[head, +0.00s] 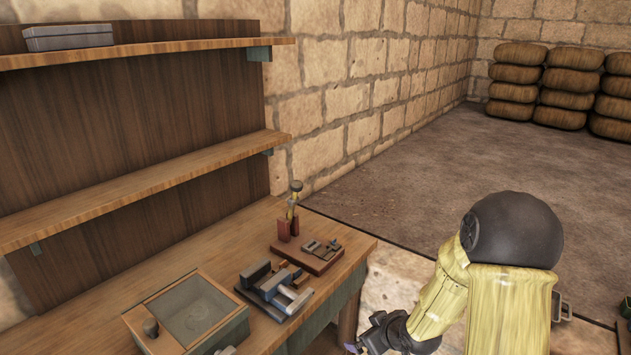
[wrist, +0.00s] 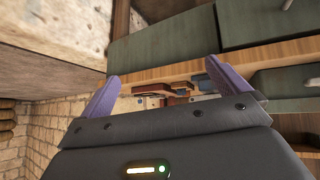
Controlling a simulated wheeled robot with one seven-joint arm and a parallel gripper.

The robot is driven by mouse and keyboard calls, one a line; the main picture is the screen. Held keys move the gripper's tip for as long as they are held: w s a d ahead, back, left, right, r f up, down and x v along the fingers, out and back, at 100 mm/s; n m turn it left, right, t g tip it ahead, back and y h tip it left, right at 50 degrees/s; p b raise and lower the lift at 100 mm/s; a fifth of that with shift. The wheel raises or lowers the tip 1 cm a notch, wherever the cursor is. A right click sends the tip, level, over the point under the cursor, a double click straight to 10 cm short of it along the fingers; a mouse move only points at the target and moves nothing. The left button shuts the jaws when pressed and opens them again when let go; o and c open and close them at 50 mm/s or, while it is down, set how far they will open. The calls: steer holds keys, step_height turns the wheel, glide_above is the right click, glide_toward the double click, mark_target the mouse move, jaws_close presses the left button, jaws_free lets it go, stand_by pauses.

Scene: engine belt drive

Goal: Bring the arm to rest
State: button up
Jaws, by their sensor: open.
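My gripper (wrist: 166,97) shows in the wrist view with its two purple fingers spread wide apart and nothing between them. In the head view my gripper (head: 358,346) is partly visible at the bottom edge, low and to the right of the workbench (head: 345,268), apart from it. My yellow and black arm is folded at the right of the head view. In the wrist view the bench edge (wrist: 240,68) lies beyond the fingers.
On the bench stand a red-brown board (head: 318,262) with small parts, a grey metal fixture (head: 270,285) and a glass-topped box (head: 160,312). Shelves (head: 150,185) rise behind. Stacked sacks (head: 570,80) are at the far right. The floor (head: 400,175) between is clear.

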steer(key=s+d+r+m+g+h+p, duration=0.1)
steer(key=s+r+m+g+p, duration=0.1)
steer(key=s+r, duration=0.4)
steer(key=s+d+r+m+g+h+p, duration=0.1)
steer(key=s+r+m, duration=0.4)
steer(key=s, duration=0.6)
step_height(320, 180, up, 2)
steer(key=shift+s+r+g+h+p, duration=0.1)
steer(key=shift+s+g+h+p, duration=0.15)
steer(key=shift+g+h+p, duration=0.45)
steer(key=shift+g, duration=0.3)
